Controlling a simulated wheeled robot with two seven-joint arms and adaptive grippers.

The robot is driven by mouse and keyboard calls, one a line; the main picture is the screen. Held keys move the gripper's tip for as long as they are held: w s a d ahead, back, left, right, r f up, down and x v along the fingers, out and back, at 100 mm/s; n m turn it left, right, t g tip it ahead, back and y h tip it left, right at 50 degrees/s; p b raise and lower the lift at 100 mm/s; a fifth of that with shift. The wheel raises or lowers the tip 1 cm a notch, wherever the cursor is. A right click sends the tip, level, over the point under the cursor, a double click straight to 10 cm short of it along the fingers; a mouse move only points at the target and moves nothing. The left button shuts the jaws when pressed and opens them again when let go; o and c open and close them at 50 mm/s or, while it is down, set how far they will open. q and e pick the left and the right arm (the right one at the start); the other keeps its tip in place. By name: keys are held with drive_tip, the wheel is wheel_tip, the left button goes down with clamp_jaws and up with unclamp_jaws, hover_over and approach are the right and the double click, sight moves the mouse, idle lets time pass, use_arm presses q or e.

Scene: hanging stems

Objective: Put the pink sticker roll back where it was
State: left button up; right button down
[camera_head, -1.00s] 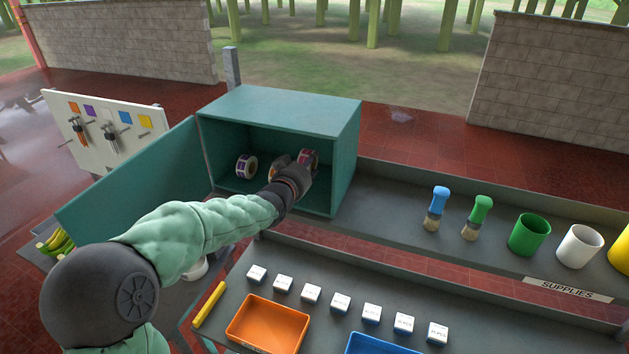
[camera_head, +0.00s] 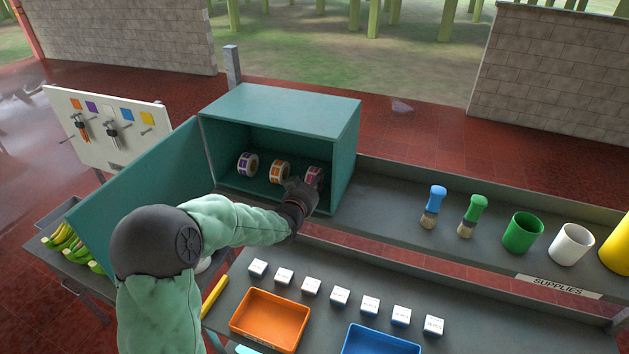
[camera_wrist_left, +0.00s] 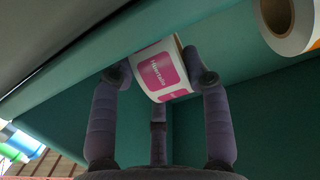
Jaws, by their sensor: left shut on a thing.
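The pink sticker roll (camera_head: 315,175) is at the right side of the open teal cabinet (camera_head: 280,104). My left gripper (camera_head: 304,188) reaches to the cabinet's mouth and is shut on this roll. In the left wrist view the roll's pink and white label (camera_wrist_left: 160,72) shows between the fingers (camera_wrist_left: 160,80). Whether the roll touches the cabinet floor is unclear. An orange sticker roll (camera_head: 279,171) and a purple sticker roll (camera_head: 248,164) stand to its left inside the cabinet. My right gripper is not in view.
The cabinet door (camera_head: 140,195) stands open to the left. Brushes and cups, including a green cup (camera_head: 522,233), stand on the shelf at the right. An orange tray (camera_head: 269,320), a blue tray (camera_head: 382,340) and several white boxes (camera_head: 340,296) occupy the lower shelf.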

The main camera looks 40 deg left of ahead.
use_arm(q)
drive_tip(key=shift+f, duration=0.1)
drive_tip(key=o, duration=1)
drive_tip(key=shift+r, duration=0.2)
drive_tip(key=shift+s+d, duration=0.1)
drive_tip(key=shift+s, duration=0.2)
drive_tip(key=b+v, duration=0.3)
drive_tip(key=v, duration=0.8)
drive_tip(key=shift+s, duration=0.15)
